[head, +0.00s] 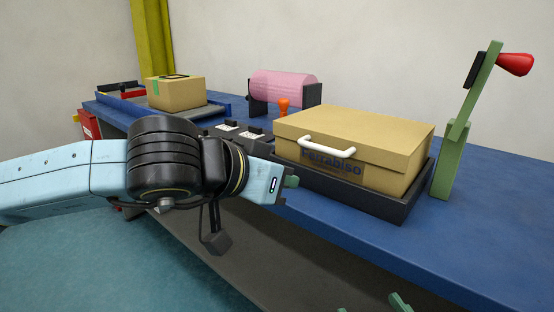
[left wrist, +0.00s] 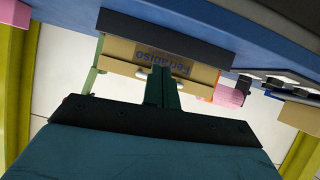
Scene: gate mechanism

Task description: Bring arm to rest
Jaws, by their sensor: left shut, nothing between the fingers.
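My left gripper (head: 291,182) reaches in from the left in the head view. Its dark green fingers (left wrist: 163,87) are together and empty in the left wrist view. In the head view it is in front of the table edge, left of the box tray. A green upright lever arm (head: 477,85) with a red handle (head: 514,64) stands at the right end of the table, on a green post (head: 445,170). The lever tilts slightly right. Small green tips (head: 400,302) show at the bottom edge, perhaps my right gripper; the rest is cut off.
A cardboard box (head: 400,135) with a white handle (head: 327,146) sits in a black tray (head: 375,202) on the blue table (head: 480,225). Behind are a pink roller (head: 283,85), an orange knob (head: 283,105) and a smaller box (head: 176,95). A yellow post (head: 152,40) stands at the back left.

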